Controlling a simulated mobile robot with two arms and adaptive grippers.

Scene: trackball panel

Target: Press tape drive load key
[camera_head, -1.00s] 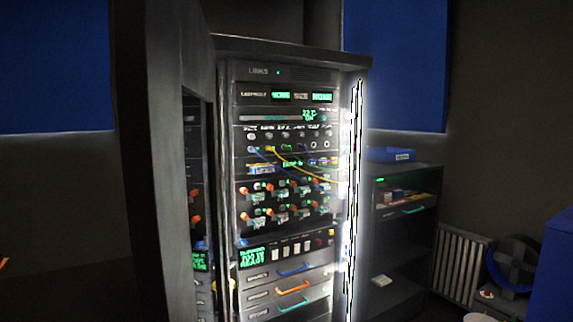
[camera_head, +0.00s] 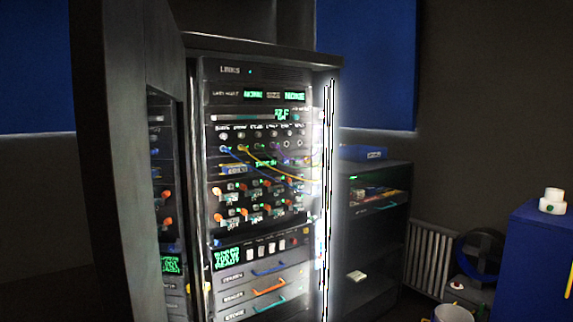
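A tall dark equipment rack (camera_head: 262,55) stands left of centre with its door (camera_head: 125,160) swung open on the left. Low in the rack is a panel with a green text screen (camera_head: 228,259) and a short row of pale keys (camera_head: 265,249), with a red key (camera_head: 294,243) at the right end. The key labels are too small to read, so I cannot tell which is the load key or whether this panel is the tape drive. Neither of my grippers is in view.
Drawers with blue, orange and teal handles (camera_head: 268,288) lie below the panel. Patch cables (camera_head: 270,163) hang across the rack above. A dark shelf unit (camera_head: 370,235) stands to the right, then a radiator (camera_head: 428,258) and a blue box (camera_head: 535,260) bearing a white object (camera_head: 552,201).

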